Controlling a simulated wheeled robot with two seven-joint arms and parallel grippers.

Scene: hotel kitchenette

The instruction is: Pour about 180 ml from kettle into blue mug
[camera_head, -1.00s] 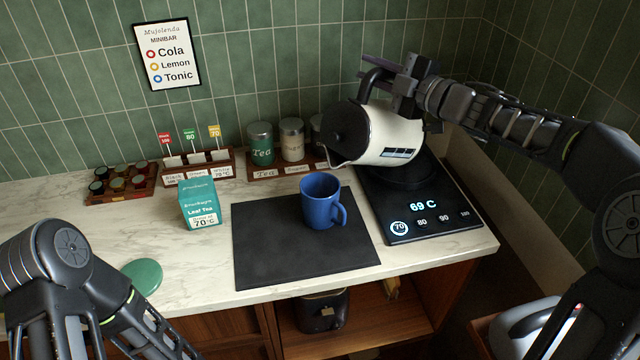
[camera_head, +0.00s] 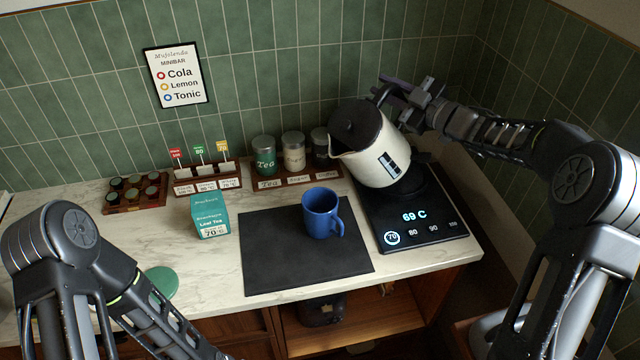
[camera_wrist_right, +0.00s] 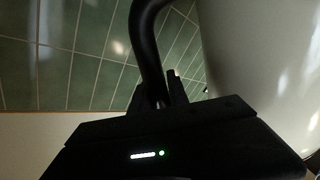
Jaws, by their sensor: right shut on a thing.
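The cream kettle (camera_head: 372,158) with a black lid is held up over the black heating base (camera_head: 425,215), tilted with its spout toward the left. My right gripper (camera_head: 392,92) is shut on the kettle's black handle, which also shows in the right wrist view (camera_wrist_right: 146,40). The blue mug (camera_head: 319,214) stands upright on the dark mat (camera_head: 270,265), apart from the kettle and to the left of and below its spout. No stream of water shows, and the mug's inside is too dark to read. My left arm is at the lower left; its gripper is out of frame.
A teal tea box (camera_head: 209,217) stands left of the mat. A tea-bag rack (camera_head: 205,178) and a tray of small capsules (camera_head: 135,193) are further left. The base display reads 69 C.

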